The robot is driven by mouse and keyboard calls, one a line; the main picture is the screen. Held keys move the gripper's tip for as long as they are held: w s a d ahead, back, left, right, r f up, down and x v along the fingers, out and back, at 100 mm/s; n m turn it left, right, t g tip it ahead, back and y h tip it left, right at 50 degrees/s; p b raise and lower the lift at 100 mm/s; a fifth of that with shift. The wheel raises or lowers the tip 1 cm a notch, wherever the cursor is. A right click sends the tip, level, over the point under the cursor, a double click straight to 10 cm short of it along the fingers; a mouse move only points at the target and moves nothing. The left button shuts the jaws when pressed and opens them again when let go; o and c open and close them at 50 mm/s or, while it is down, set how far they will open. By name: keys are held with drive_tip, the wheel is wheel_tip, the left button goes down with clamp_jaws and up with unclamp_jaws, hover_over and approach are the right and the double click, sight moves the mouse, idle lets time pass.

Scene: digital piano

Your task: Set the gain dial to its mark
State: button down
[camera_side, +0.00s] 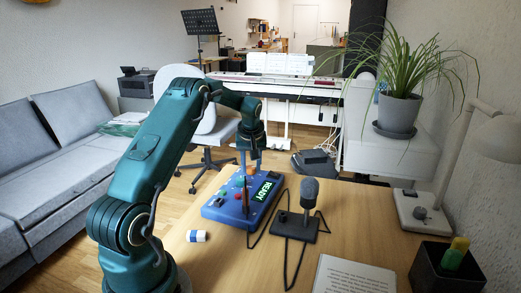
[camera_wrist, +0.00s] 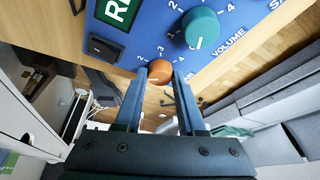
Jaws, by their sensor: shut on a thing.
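The blue control box (camera_side: 212,211) lies on the wooden desk, its small screen reading READY. In the wrist view its blue panel (camera_wrist: 150,30) carries an orange dial (camera_wrist: 160,68) near the edge, with numbers 2, 3 and 4 printed around it. My gripper (camera_wrist: 159,76) is shut on the orange dial, one finger on each side. It also shows in the side view, reaching down to the box's far end (camera_side: 250,172). The orange dial's name label and pointer line cannot be made out. A teal dial (camera_wrist: 202,27) beside it is labelled VOLUME and has a pale pointer line.
A black rocker switch (camera_wrist: 103,47) sits on the panel near the orange dial. A microphone on a stand (camera_side: 308,195) and its cable are right of the box.

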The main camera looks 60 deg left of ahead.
drive_tip(key=shift+s+m, duration=0.1)
drive_tip(key=shift+m, duration=0.2)
drive_tip(key=m+t, duration=0.1)
drive_tip(key=m, duration=0.2)
drive_tip(key=shift+a+h, duration=0.1)
drive_tip(key=shift+h, duration=0.3)
drive_tip(key=m+t+h, duration=0.1)
drive_tip(key=m, duration=0.3)
drive_tip(key=shift+s+a, duration=0.1)
drive_tip(key=m+h, duration=0.1)
drive_tip(key=m, duration=0.1)
drive_tip(key=m+h, duration=0.1)
drive_tip(key=m, duration=0.2)
drive_tip(key=shift+a+t, duration=0.1)
drive_tip(key=shift+t, duration=0.3)
drive_tip(key=shift+m+h, duration=0.8)
drive_tip(key=shift+m, duration=1.2)
